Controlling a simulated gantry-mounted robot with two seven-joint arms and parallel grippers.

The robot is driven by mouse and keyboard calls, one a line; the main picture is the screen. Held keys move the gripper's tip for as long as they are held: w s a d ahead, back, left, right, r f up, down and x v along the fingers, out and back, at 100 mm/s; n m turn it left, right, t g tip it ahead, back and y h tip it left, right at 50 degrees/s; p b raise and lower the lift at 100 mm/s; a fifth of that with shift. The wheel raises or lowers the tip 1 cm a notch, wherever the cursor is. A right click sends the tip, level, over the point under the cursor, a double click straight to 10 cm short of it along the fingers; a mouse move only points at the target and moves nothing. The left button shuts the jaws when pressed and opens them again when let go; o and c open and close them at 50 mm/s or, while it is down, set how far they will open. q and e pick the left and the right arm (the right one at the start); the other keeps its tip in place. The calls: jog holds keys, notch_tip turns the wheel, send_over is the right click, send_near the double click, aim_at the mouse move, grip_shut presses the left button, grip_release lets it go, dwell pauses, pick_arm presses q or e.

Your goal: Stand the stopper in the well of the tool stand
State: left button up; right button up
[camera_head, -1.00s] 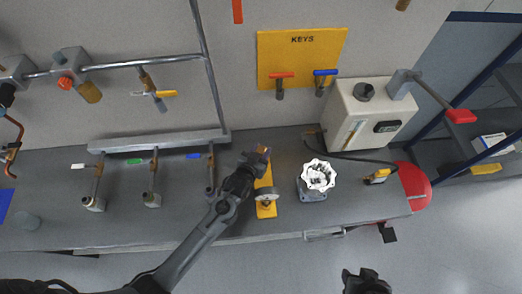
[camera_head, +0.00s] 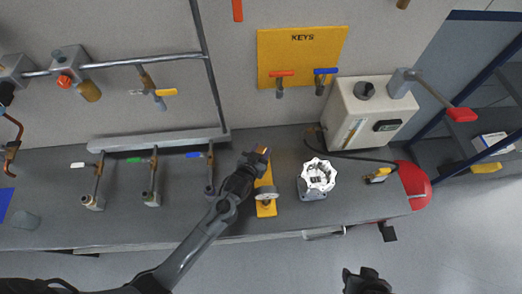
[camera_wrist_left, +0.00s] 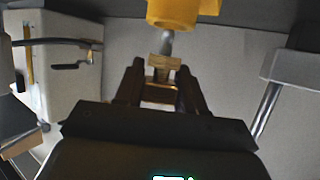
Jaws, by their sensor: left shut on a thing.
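My left gripper (camera_head: 258,157) is over the bench at the upper end of the yellow tool stand (camera_head: 265,208). In the left wrist view, the fingers of this gripper (camera_wrist_left: 162,88) are shut on the stopper (camera_wrist_left: 165,63), a brass-brown piece with a grey shaft. The shaft points at a yellow ring-shaped part of the tool stand (camera_wrist_left: 172,12). I cannot tell whether the shaft end is inside the ring or only behind it. In the head view the gripper and arm partly cover the stand. My right gripper (camera_head: 365,283) shows dark at the bottom edge, away from the bench.
A grey fitting with a white handwheel (camera_head: 318,177) stands right of the stand. A white box (camera_head: 365,115) with a black cable is behind it. Several valves with coloured handles stand left of my arm, including a blue-handled one (camera_head: 210,175). A red stool-like disc (camera_head: 413,185) is at the bench end.

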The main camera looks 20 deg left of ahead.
pick_arm(q)
jog(key=shift+f+b, duration=0.7)
jog(key=shift+f, duration=0.6)
jog(key=o, duration=1.2)
